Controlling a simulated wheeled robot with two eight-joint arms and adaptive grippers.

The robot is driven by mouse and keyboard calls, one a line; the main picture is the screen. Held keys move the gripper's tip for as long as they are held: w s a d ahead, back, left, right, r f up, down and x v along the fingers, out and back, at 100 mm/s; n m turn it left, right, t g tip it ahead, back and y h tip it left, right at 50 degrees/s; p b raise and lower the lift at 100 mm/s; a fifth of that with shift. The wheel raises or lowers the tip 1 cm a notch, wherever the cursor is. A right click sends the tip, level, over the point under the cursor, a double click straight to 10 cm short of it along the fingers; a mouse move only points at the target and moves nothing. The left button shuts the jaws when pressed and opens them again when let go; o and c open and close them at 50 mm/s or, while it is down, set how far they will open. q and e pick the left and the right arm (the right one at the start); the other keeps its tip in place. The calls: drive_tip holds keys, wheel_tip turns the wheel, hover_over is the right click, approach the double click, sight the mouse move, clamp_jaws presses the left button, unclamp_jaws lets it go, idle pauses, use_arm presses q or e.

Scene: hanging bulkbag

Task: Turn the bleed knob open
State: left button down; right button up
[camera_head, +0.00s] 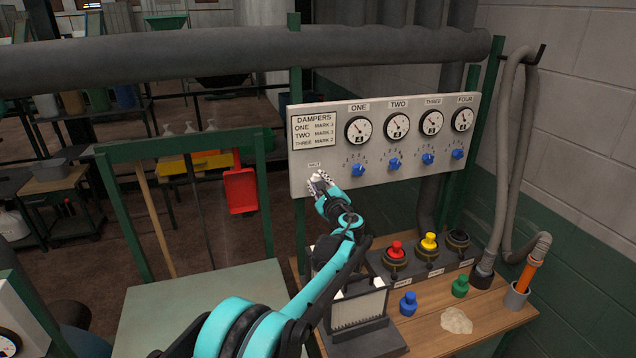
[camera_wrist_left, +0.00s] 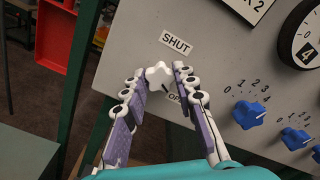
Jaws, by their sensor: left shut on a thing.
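The white bleed knob (camera_wrist_left: 158,75) sits on the pale panel (camera_head: 378,180), with a SHUT label (camera_wrist_left: 176,43) above it and a label starting "OP" (camera_wrist_left: 175,97), partly hidden, at its lower right. My left gripper (camera_wrist_left: 160,77) has its two fingers on either side of the knob and is shut on it; its palm side is cut off by the picture edge. In the head view the left gripper (camera_head: 319,183) is at the panel's lower left corner and largely hides the knob. My right gripper is not in view.
Several blue dials (camera_head: 358,170) and round gauges (camera_head: 397,126) line the panel to the right. Below is a wooden bench (camera_head: 425,338) with red (camera_head: 396,252), yellow (camera_head: 429,242) and black knobs, plus blue and green ones. A red scoop (camera_head: 240,191) hangs left.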

use_arm(q)
drive_tip(key=c, duration=1.2)
unclamp_jaws()
drive_tip(key=v, duration=1.2)
